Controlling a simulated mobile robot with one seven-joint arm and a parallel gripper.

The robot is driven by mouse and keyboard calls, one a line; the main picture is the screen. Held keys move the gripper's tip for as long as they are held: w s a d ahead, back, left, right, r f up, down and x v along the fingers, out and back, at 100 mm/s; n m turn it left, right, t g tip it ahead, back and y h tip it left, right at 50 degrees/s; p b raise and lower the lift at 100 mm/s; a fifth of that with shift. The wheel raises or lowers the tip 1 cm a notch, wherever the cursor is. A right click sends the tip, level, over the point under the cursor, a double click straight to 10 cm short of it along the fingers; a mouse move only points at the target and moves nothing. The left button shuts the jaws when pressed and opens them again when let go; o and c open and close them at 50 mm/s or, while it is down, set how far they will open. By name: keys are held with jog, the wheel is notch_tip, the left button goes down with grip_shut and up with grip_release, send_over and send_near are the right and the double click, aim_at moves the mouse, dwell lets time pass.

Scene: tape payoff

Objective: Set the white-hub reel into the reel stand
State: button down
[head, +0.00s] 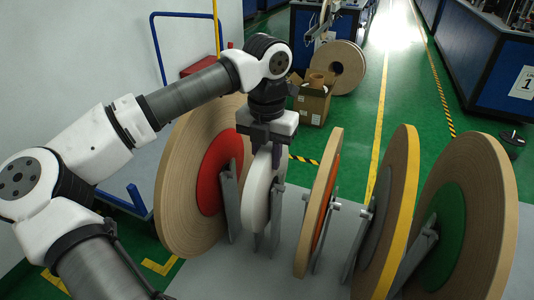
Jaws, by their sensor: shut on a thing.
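My gripper (266,140) points down and is shut on the top of the white-hub reel (257,192). The reel shows as a narrow white disc, upright and nearly edge-on. It hangs between the red-hub reel and the orange-hub reel, among the grey metal uprights of the reel stand (276,214). Its lower part is between or beside these uprights; I cannot tell whether it rests in them. The reel's hub is not clearly visible.
A large red-hub reel (176,190) stands close on the left. A smaller orange-hub reel (309,228), a yellow-edged reel (398,215) and a green-hub reel (482,215) stand to the right. A cardboard box (312,103) and another reel (341,66) are behind on the floor.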

jog(key=c, duration=1)
grip_release()
jog(key=shift+c, duration=0.2)
notch_tip(320, 180, up, 14)
jog(key=shift+f, duration=0.15)
